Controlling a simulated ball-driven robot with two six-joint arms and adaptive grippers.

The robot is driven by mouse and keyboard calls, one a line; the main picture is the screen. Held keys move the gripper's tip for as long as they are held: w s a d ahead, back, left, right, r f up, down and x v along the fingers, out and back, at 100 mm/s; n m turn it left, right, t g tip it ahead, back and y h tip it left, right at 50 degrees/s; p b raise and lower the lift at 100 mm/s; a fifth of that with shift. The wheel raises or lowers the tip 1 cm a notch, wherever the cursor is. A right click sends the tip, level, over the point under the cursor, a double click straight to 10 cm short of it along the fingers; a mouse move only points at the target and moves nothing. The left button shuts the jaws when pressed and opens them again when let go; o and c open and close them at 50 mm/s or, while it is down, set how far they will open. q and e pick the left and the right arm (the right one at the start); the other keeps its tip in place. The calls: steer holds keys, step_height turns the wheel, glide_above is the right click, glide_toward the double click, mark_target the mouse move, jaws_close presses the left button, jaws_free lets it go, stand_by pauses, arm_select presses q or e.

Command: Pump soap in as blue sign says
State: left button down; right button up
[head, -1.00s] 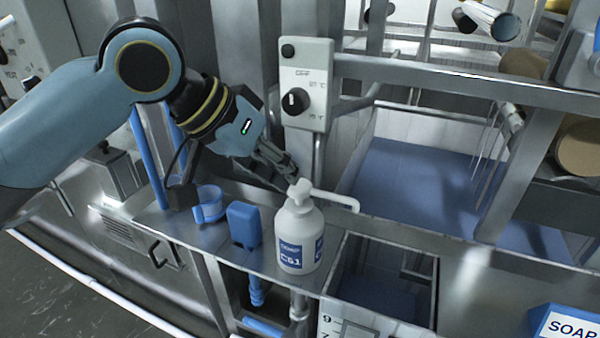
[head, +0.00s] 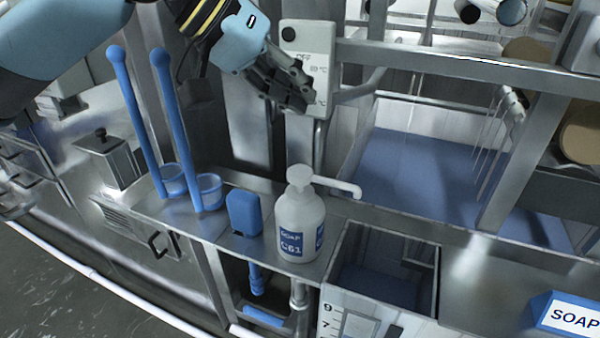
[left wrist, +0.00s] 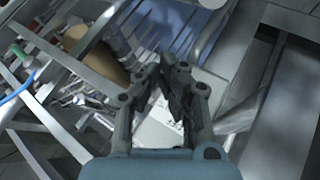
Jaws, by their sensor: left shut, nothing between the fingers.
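A white soap pump bottle (head: 300,222) with a blue label stands upright on the metal ledge, its nozzle pointing right over a small tank (head: 385,275). A blue sign (head: 570,317) reading "SOAP" is at the lower right, partly cut off by the frame edge. My left gripper (head: 305,98) is shut and empty, above the bottle and apart from it, in front of the control box. In the left wrist view the left gripper's fingers (left wrist: 172,85) are together with a pale panel behind them. My right gripper is not in view.
The control box (head: 305,60) is close behind my left gripper. Blue rods in cups (head: 209,190) and a blue block (head: 243,212) stand left of the bottle. A large tank with blue liquid (head: 400,185) and metal rails lie behind.

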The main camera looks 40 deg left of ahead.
arm_select(q)
steer(key=b, duration=0.7)
glide_above(298, 168)
step_height(298, 168, down, 6)
steer(key=shift+f, duration=1)
steer(key=shift+f, duration=0.45)
steer(key=shift+f, duration=0.15)
stand_by(0.4)
